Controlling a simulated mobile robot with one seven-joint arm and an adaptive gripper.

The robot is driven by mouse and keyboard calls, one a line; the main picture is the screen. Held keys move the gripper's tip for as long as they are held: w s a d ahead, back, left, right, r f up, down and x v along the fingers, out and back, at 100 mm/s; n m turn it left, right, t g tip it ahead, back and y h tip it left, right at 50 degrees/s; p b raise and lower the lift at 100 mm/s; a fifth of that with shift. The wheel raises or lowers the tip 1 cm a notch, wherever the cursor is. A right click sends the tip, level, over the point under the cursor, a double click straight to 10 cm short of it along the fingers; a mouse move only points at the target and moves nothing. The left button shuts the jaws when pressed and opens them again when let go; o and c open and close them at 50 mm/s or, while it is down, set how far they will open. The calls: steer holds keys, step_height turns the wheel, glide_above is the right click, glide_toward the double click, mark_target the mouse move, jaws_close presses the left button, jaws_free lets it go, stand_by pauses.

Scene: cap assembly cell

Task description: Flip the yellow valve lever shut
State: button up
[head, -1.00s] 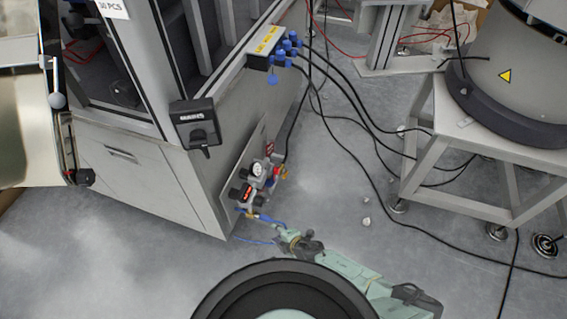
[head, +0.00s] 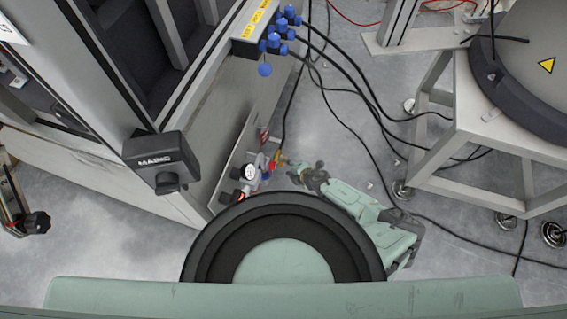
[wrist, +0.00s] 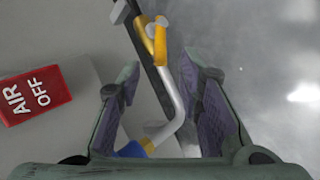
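The yellow valve lever (wrist: 158,42) shows in the wrist view as a yellow-covered part on a bent silver bar (wrist: 172,100). The bar runs down between my fingers to a blue and yellow part (wrist: 138,148). My gripper (wrist: 165,95) is open, with one finger on each side of the bar and visible gaps. The yellow end lies beyond the fingertips. In the head view my gripper (head: 292,166) is at the valve assembly (head: 250,174) low on the cabinet side, and a small yellow part (head: 279,157) shows beside it. The lever's pivot is not clear.
A red "AIR OFF" tag (wrist: 35,95) is left of my gripper. The grey cabinet (head: 215,130) stands left. Black cables (head: 350,90) hang from blue connectors (head: 275,35) and cross the floor.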

steer(key=b+x, duration=0.2)
steer(key=x, duration=0.4)
steer(key=shift+f, duration=0.15)
steer(key=shift+w+a, duration=0.1)
steer(key=shift+a, duration=0.05)
steer(key=shift+c, duration=0.2)
jaws_close()
